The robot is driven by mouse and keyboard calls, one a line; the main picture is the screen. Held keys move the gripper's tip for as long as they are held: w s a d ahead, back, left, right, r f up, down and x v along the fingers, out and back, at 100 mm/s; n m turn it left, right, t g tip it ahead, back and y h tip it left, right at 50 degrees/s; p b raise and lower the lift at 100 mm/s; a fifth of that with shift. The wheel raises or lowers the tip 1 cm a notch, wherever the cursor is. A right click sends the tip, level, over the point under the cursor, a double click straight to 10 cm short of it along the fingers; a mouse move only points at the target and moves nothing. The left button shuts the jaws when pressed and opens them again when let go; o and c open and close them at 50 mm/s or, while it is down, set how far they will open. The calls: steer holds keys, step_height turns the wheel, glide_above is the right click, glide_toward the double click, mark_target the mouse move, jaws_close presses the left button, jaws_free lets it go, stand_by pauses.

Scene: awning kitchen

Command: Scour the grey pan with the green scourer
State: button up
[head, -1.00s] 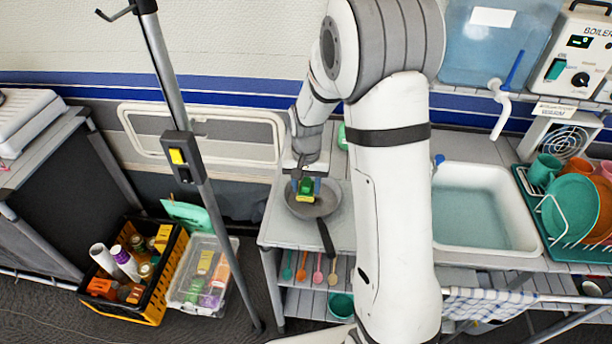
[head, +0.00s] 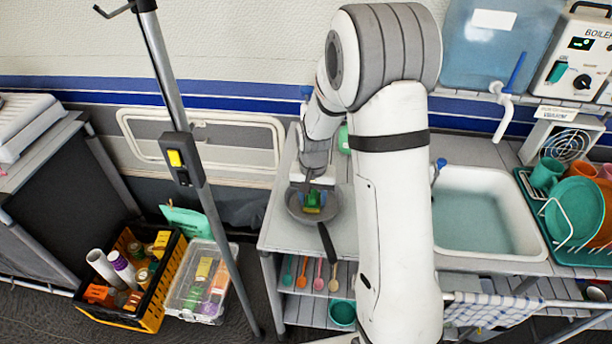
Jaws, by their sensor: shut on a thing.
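The grey pan (head: 298,214) lies on the counter left of the sink. Its dark handle (head: 327,243) points toward the front edge. The green scourer (head: 313,199), with a yellow part, is inside the pan. My gripper (head: 313,190) is shut on the scourer and points down over the pan. The scourer appears low in the pan; whether it touches the bottom I cannot tell. My arm hides part of the counter to the right of the pan.
A sink (head: 482,212) with water is right of my arm, and a dish rack (head: 583,243) stands beyond it. A metal pole (head: 190,160) rises left of the counter. A yellow-black crate (head: 150,305) and a clear bin (head: 205,290) stand on the floor.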

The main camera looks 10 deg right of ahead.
mark_target(306, 202)
steer(key=shift+a, duration=0.45)
steer(key=shift+a+r, duration=0.2)
steer(key=shift+r, duration=0.05)
steer(key=shift+w+a+r+p, duration=0.1)
steer(key=shift+r+p, duration=0.45)
steer(key=shift+r, duration=0.3)
steer(key=shift+r+p, duration=0.45)
steer(key=shift+r, duration=0.35)
steer(key=shift+r+p, duration=1.4)
steer(key=shift+r, duration=0.8)
steer(key=shift+f, duration=0.1)
